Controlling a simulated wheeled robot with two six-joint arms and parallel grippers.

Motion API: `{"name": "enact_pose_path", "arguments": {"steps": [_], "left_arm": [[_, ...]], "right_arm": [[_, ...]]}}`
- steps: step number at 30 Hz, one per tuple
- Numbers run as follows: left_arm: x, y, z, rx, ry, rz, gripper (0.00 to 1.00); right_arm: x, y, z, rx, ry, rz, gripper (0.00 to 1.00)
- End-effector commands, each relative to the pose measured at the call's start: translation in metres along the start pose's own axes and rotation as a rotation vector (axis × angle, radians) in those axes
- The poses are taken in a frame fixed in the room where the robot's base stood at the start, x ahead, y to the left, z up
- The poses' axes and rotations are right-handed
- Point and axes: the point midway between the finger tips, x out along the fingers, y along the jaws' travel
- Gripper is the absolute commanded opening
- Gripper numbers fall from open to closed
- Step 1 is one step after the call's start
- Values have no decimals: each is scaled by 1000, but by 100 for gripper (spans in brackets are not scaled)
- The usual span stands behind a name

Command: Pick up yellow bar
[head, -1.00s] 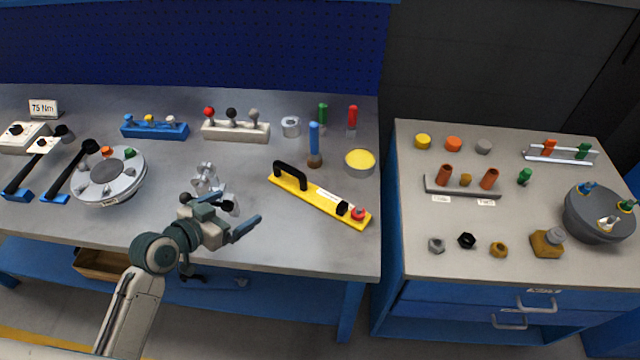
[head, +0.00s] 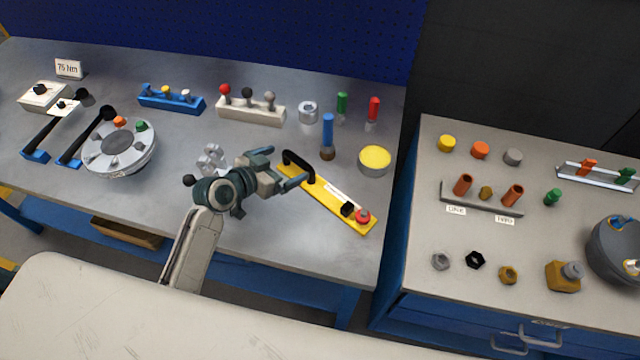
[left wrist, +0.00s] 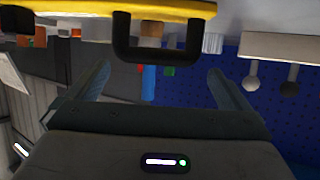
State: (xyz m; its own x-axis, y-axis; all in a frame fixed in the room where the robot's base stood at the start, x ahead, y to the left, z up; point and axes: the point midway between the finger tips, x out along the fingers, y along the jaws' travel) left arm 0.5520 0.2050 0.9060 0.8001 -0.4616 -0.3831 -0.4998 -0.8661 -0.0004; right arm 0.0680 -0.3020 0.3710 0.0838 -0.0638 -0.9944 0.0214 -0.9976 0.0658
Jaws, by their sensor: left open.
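The yellow bar (head: 330,201) lies flat on the grey workbench, slanting down to the right. It has a black handle (head: 298,164) at its upper left end, and a black knob and a red button at its lower right end. My left gripper (head: 288,170) is open beside the handle end. In the left wrist view the handle (left wrist: 155,50) hangs from the yellow bar (left wrist: 100,8) in the upside-down picture, between and beyond the open fingers (left wrist: 160,85). The fingers appear empty. My right gripper is not in view.
A blue-handled tool (head: 327,135) and a yellow-topped can (head: 374,161) stand just behind the bar. A grey clustered fitting (head: 211,158) lies left of my left gripper. The flanged round housing (head: 120,150) is farther left. Bench space in front of the bar is clear.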

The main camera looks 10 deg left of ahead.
Motion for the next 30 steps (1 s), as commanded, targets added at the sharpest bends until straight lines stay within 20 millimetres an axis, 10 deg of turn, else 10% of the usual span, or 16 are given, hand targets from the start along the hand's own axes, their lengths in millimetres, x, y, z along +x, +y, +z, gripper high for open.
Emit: {"name": "enact_pose_path", "arguments": {"steps": [21, 30], "left_arm": [[53, 5, 2, 0, 1, 0, 100], [52, 5, 1, 0, 4, 0, 48]], "right_arm": [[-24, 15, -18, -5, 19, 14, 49], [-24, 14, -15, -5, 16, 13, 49]]}}
